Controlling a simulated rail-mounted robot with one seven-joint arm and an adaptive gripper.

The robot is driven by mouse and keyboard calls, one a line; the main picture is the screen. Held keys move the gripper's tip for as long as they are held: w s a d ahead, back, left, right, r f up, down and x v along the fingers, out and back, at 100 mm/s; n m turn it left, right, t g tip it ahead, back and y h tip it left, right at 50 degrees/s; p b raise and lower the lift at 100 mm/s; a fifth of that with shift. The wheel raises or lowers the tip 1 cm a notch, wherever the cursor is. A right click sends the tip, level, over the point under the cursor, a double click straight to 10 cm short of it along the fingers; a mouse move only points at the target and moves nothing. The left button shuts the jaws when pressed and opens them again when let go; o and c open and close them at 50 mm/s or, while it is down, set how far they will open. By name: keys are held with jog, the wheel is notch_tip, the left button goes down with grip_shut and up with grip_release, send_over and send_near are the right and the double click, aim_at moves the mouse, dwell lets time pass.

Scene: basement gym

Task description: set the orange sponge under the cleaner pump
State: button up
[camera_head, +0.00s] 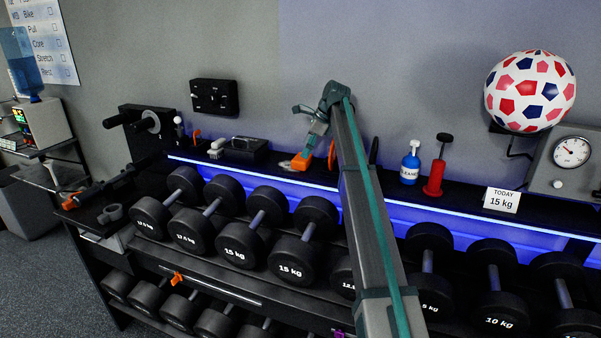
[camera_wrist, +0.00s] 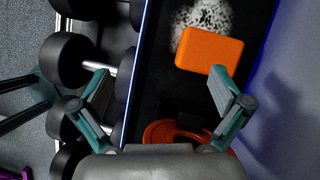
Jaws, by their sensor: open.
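The orange sponge (camera_head: 299,163) lies on the black shelf above the dumbbells. In the wrist view the sponge (camera_wrist: 208,49) partly covers a speckled white patch (camera_wrist: 205,15). My gripper (camera_head: 310,146) is low over the shelf by the sponge. In the wrist view my gripper (camera_wrist: 161,77) is open with nothing between its fingers; the right finger overlaps the sponge's lower edge in the picture, and I cannot tell whether they touch. The blue cleaner pump bottle (camera_head: 410,165) stands upright on the shelf, to the right of my arm.
A red pump-like object (camera_head: 436,170) stands right of the cleaner. An orange ring-like object (camera_wrist: 175,133) lies near the gripper. A brush (camera_head: 215,150) and a black box (camera_head: 247,149) are left on the shelf. Dumbbells (camera_head: 290,258) line the rack below.

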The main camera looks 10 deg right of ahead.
aim_at(302, 161)
jog(key=w+d+r+m+h+b, duration=0.1)
jog(key=w+d+r+m, duration=0.2)
jog(key=w, duration=0.3)
jog(key=shift+t, duration=0.5)
jog(key=shift+s+p+x, duration=0.2)
jog(key=shift+p+x, duration=1.15)
jog(key=shift+x, duration=4.15)
jog(key=c, duration=0.7)
